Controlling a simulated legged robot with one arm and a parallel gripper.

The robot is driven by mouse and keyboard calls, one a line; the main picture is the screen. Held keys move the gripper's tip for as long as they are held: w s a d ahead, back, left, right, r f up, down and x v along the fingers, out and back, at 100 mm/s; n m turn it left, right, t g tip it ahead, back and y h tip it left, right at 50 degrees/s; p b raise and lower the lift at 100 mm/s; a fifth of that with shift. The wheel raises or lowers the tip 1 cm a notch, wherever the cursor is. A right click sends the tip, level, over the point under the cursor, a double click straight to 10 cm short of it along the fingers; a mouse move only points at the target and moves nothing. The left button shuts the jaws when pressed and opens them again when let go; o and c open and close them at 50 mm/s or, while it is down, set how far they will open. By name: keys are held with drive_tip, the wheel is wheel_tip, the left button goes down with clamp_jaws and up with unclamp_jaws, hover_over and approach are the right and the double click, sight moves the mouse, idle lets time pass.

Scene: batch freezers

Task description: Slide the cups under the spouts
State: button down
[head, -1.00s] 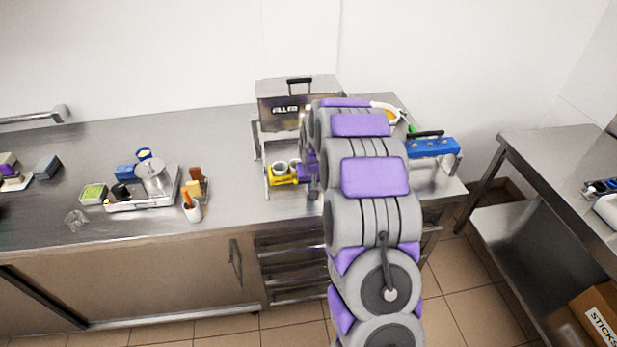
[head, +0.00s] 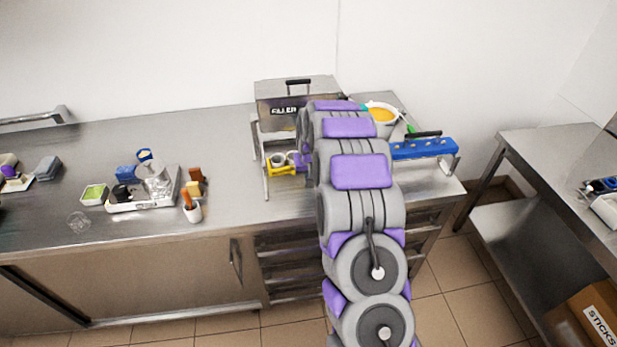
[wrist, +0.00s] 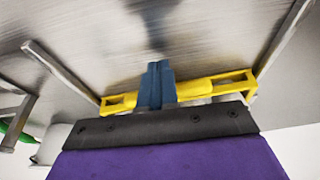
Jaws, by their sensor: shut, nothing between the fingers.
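The filler (head: 284,110) is a steel box on legs, standing on the counter against the wall. Below it, a yellow cup holder (head: 280,170) carries white cups (head: 277,160) between the legs; my arm hides its right part. The spouts cannot be made out. My gripper is hidden behind my arm in the head view. In the wrist view, its blue fingers (wrist: 157,84) are shut and empty, up against the middle of the yellow holder (wrist: 118,104) or just in front of it; contact cannot be told. The cups are mostly hidden there.
Steel legs (wrist: 58,70) flank the holder closely. A blue block (head: 425,148) and a bowl of orange contents (head: 380,114) are on the right. A scale (head: 145,203) with containers stands left; the counter between it and the filler is mostly clear.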

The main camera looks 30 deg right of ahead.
drive_tip(key=shift+w+a, duration=0.2)
drive_tip(key=shift+w, duration=0.5)
drive_tip(key=shift+w+d+p, duration=0.25)
drive_tip(key=shift+w+d, duration=0.05)
drive_tip(key=shift+w, duration=0.2)
drive_tip(key=shift+w+d+p, duration=0.25)
drive_tip(key=shift+w, duration=0.2)
drive_tip(key=shift+w+d+p, duration=0.25)
drive_tip(key=shift+w+p, duration=0.1)
drive_tip(key=shift+w, duration=0.75)
drive_tip(key=shift+w+d+p, duration=0.25)
drive_tip(key=shift+w+d, duration=0.05)
drive_tip(key=shift+w, duration=0.5)
drive_tip(key=shift+w+d+p, duration=0.2)
drive_tip(key=shift+w+d, duration=0.05)
drive_tip(key=shift+w, duration=0.5)
drive_tip(key=shift+s, duration=0.15)
drive_tip(key=shift+s+a, duration=0.15)
drive_tip(key=shift+s, duration=0.3)
drive_tip(key=shift+r, duration=0.1)
drive_tip(key=shift+s+a+r+p, duration=0.2)
drive_tip(key=shift+s+r, duration=0.3)
drive_tip(key=shift+r, duration=0.3)
drive_tip(key=shift+s+a+r+p, duration=0.1)
drive_tip(key=shift+s+r+p, duration=0.15)
drive_tip(key=shift+s+r, duration=0.4)
drive_tip(key=shift+s+a+r+p, duration=0.2)
drive_tip(key=shift+s+r, duration=0.1)
drive_tip(key=shift+r, duration=0.65)
